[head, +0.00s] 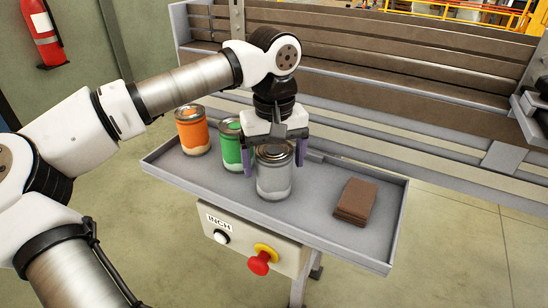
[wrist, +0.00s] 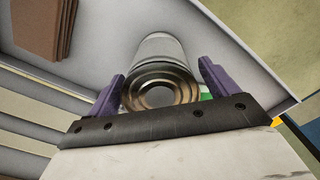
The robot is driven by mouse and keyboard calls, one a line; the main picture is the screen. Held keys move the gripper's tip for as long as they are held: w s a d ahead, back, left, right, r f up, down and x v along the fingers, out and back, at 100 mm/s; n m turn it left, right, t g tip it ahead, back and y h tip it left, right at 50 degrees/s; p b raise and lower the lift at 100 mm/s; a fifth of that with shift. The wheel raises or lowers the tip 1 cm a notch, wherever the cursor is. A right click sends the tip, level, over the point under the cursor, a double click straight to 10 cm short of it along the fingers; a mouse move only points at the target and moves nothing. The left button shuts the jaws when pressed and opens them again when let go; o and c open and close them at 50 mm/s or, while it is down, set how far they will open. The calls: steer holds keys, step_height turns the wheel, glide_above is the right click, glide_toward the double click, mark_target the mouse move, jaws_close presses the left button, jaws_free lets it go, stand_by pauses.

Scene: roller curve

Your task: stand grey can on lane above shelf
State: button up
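The grey can (head: 273,175) stands upright on the grey shelf (head: 320,215), between the green can and the brown stack. My gripper (head: 273,160) is above and around it, with one purple finger on each side. In the wrist view the can (wrist: 158,75) shows its ringed lid between the two open fingers (wrist: 158,88). A gap shows between the can and each finger there. The lane (head: 370,60) of long brown rollers lies behind and above the shelf.
A green can (head: 231,146) and an orange can (head: 193,132) stand left of the grey can. A brown stack (head: 356,202) lies on the shelf's right, also in the wrist view (wrist: 45,25). A raised rim edges the shelf. Below hangs a box with a red button (head: 259,264).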

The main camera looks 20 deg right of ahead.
step_height(320, 180, up, 12)
steer(key=shift+r+b, duration=0.2)
steer(key=shift+b, duration=0.1)
stand_by(0.3)
